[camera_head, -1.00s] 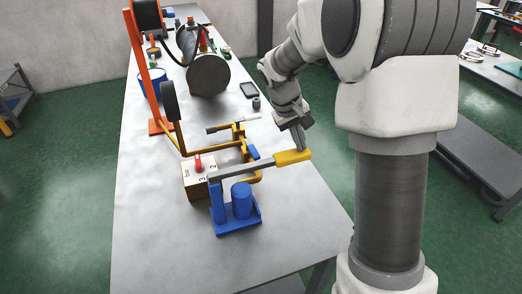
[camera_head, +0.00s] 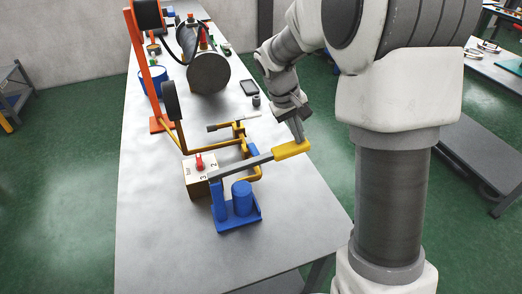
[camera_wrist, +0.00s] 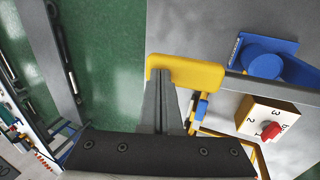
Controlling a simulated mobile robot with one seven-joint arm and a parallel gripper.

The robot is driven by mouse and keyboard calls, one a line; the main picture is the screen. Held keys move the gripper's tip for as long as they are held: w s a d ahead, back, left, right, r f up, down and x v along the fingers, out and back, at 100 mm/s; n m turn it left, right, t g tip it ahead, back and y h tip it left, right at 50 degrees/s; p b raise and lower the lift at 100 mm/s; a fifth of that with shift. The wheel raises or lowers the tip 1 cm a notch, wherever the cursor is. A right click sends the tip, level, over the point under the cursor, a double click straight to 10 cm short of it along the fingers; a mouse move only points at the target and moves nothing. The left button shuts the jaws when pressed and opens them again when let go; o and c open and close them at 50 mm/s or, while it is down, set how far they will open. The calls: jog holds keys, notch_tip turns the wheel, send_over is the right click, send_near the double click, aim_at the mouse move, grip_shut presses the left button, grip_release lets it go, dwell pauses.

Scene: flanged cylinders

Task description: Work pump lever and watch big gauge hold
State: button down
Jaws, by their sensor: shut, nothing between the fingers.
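The blue pump (camera_head: 241,203) stands on the near part of the bench, with a grey lever (camera_head: 243,168) ending in a yellow grip (camera_head: 293,150). The lever reaches right and tilts slightly up. My gripper (camera_head: 301,138) is shut and empty, its fingertips at the grip's far side. In the wrist view the closed fingertips overlap the yellow grip (camera_wrist: 190,72); I cannot tell whether they touch it. A black gauge (camera_head: 169,100) beyond the pump shows nearly edge-on, and another dark round body (camera_head: 148,14) tops the orange post. No gauge face or needle is readable.
A selector box (camera_head: 199,175) with a red knob and yellow pipes (camera_head: 257,165) stand behind the pump. A dark flanged cylinder (camera_head: 209,73), a blue container (camera_head: 153,80) and small items lie farther back. The bench's near left (camera_head: 160,230) is clear.

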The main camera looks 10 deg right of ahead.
jog(key=shift+p+v, duration=0.85)
jog(key=shift+v, duration=0.6)
jog(key=shift+r, duration=0.15)
jog(key=p+v, duration=0.3)
jog(key=v, duration=0.1)
jog(key=shift+a+r, duration=0.1)
jog(key=shift+r, duration=0.25)
dwell(2.6)
jog(key=f+n+b, duration=0.1)
jog(key=n+b, duration=0.1)
jog(key=n, duration=0.2)
jog(key=d+f+n+b, duration=0.1)
jog(key=n+b, duration=0.2)
jog(key=n, duration=0.1)
jog(key=f+n+b, duration=0.2)
jog(key=n+b, duration=0.1)
jog(key=n, duration=0.1)
jog(key=shift+w+d, duration=0.1)
jog(key=shift+d, duration=0.15)
dwell(0.6)
dwell(1.0)
